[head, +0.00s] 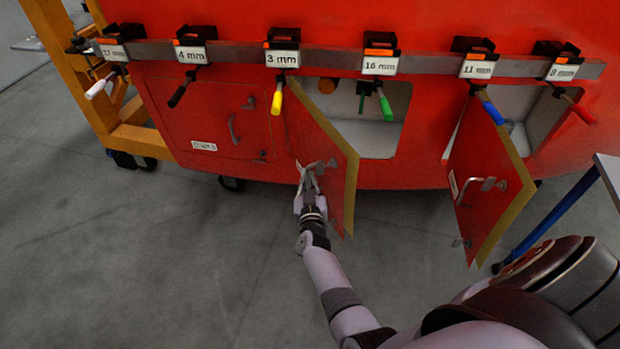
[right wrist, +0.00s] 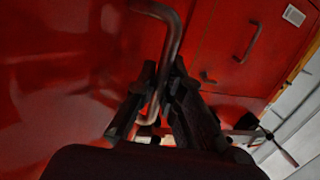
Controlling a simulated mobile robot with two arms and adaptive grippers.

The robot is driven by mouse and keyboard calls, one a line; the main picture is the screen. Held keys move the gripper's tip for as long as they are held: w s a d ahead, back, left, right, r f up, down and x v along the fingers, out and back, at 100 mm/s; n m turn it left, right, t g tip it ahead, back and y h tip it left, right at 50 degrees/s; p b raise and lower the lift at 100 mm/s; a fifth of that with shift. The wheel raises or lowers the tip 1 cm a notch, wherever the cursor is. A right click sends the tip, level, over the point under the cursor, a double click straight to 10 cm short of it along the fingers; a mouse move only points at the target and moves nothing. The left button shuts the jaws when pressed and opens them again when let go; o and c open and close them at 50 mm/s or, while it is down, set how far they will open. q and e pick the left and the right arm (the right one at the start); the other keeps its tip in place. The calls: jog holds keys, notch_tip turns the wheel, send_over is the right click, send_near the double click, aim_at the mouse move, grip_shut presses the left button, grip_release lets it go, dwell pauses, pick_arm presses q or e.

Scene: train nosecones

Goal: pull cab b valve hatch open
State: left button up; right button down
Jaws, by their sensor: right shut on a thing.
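A red hatch door (head: 327,150) with a yellowish edge stands swung out from the red nosecone, in the middle of the head view. Its opening (head: 375,128) shows behind it. My right gripper (head: 309,178) is at the front face of this door, shut on its bent metal handle (head: 325,164). In the right wrist view the handle (right wrist: 172,50) runs down between the two fingers (right wrist: 160,100). I cannot read a label on this door, so I cannot tell whether it is cab b's. My left gripper is not in view.
Another red hatch door (head: 487,170) stands open at the right. A shut hatch (head: 215,120) is at the left. A grey rail (head: 225,52) carries several size labels and coloured-handled tools above. A yellow frame (head: 75,60) stands left. The floor (head: 130,250) is clear.

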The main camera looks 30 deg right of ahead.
jog(key=c, duration=1.7)
grip_release()
